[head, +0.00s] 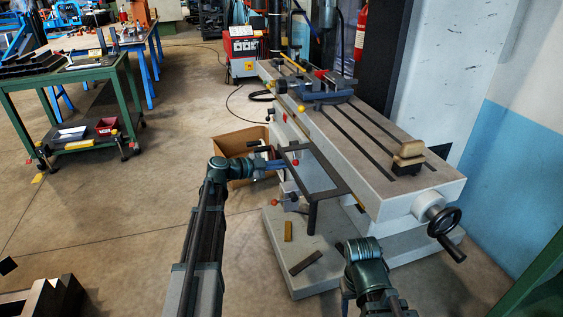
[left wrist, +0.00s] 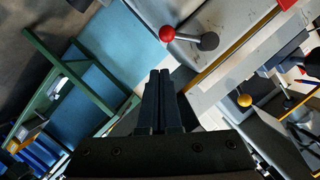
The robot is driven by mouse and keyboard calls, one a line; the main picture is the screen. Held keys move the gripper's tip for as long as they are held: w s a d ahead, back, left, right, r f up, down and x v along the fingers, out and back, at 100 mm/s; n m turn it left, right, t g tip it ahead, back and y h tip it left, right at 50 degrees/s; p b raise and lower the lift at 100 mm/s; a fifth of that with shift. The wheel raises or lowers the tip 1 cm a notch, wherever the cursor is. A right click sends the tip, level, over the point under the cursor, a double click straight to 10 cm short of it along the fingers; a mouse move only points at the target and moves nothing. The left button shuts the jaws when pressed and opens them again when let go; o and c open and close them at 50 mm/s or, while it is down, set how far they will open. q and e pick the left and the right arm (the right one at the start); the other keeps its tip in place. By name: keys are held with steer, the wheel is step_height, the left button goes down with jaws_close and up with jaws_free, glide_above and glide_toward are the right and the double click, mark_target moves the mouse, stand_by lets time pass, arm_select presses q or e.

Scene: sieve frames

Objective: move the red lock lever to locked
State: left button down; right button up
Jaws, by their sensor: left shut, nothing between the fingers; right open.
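A red ball-ended lever (left wrist: 166,34) shows in the left wrist view, its short grey arm running to a rounded hub on the machine's side. In the head view, one red-knobbed lever (head: 275,201) sits low on the machine's front and another red knob (head: 296,162) sits higher. I cannot tell which is the lever in the wrist view. My left gripper (head: 284,163) is shut and empty close to the upper knob; in its wrist view the fingers (left wrist: 160,75) stop short of the red ball, apart from it. My right gripper (head: 346,290) is open, low in front of the machine, partly hidden.
The milling machine's table (head: 400,150) overhangs the levers, with a handwheel (head: 443,222) at its near end. A dark shelf (head: 312,176) juts beside my left gripper. A cardboard box (head: 232,148) stands behind my left forearm. A yellow knob (left wrist: 245,100) shows in the wrist view.

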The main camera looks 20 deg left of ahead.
arm_select(q)
steer(key=p+v, duration=0.1)
steer(key=v, duration=0.8)
steer(key=shift+f, duration=0.25)
steer(key=shift+s+d, duration=0.1)
steer(key=shift+d, duration=0.05)
steer(key=s+d+f+n+g+y, duration=0.3)
steer(key=s+d+f+n+g, duration=0.35)
steer(key=s+d+f, duration=0.4)
steer(key=s+d+f+n+g+y, duration=0.2)
steer(key=s+f+n+g+y, duration=0.2)
steer(key=s+f+n+y, duration=0.45)
steer(key=s+d+r+p, duration=0.2)
steer(key=d+r+p, duration=0.1)
steer(key=r+p, duration=0.4)
steer(key=s+d+r+m+p, duration=0.1)
steer(key=s+d+r+p, duration=0.2)
steer(key=r+p, duration=0.5)
steer(key=s+d+r+p, duration=0.3)
steer(key=d+r+p, duration=0.2)
steer(key=r+p, duration=0.3)
step_height(320, 180, up, 2)
steer(key=shift+r+m, duration=0.1)
steer(key=shift+m, duration=0.3)
steer(key=shift+g+y, duration=0.25)
